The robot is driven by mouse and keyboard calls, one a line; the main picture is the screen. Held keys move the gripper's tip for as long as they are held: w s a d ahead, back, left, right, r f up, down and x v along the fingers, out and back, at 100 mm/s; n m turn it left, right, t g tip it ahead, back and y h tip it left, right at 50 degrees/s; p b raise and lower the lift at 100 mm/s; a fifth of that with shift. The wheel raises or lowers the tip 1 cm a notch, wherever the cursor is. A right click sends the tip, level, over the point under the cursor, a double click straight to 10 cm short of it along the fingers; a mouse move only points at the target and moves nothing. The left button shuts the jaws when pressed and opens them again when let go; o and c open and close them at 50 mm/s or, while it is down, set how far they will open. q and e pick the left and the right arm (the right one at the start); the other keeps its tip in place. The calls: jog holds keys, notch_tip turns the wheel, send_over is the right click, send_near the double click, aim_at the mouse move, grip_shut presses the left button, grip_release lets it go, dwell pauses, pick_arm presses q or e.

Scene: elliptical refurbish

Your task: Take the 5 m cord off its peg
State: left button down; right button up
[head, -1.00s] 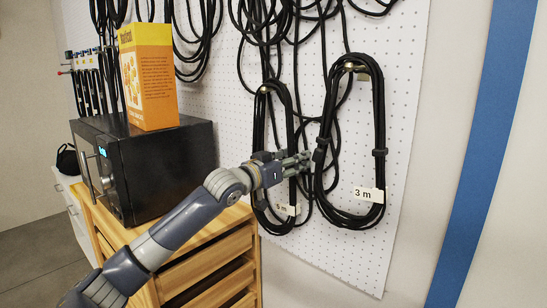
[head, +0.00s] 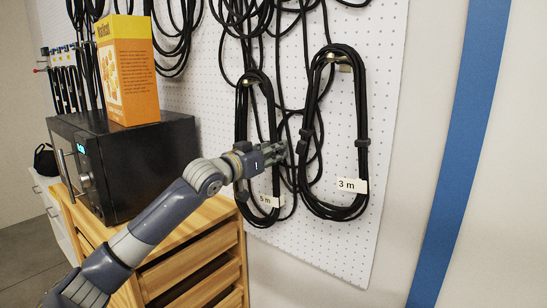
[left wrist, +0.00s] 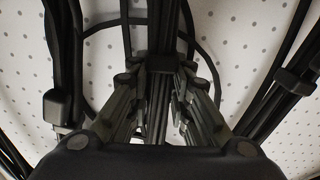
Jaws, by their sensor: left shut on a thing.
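The 5 m cord (head: 240,115) is a black coiled loop on a peg (head: 247,82) of the white pegboard, with a white "5 m" tag (head: 268,201) near its bottom. My left gripper (head: 280,152) is at the right side of this loop, about mid-height. In the left wrist view my left gripper (left wrist: 158,105) is shut on black cord strands (left wrist: 157,95) that run between its fingers. The loop still hangs at the peg. The fingers partly hide the strands in the head view. My right gripper is not in view.
The 3 m cord (head: 362,110) hangs close on the right, with its "3 m" tag (head: 352,186). Other black cords hang above and behind. A black microwave (head: 150,160) with a yellow-orange box (head: 128,75) stands on a wooden drawer unit (head: 190,255) at left.

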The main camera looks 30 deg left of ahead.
aim_at(270, 128)
pick_arm(q)
notch_tip(270, 128, up, 6)
jog(key=shift+r+b, duration=0.1)
jog(key=shift+b, duration=0.5)
jog(key=shift+s+b, duration=0.3)
jog(key=shift+b, duration=0.05)
jog(key=s+b, duration=1.2)
jog(key=s, duration=0.7)
jog(key=shift+a+r, duration=0.15)
jog(key=shift+a, duration=0.25)
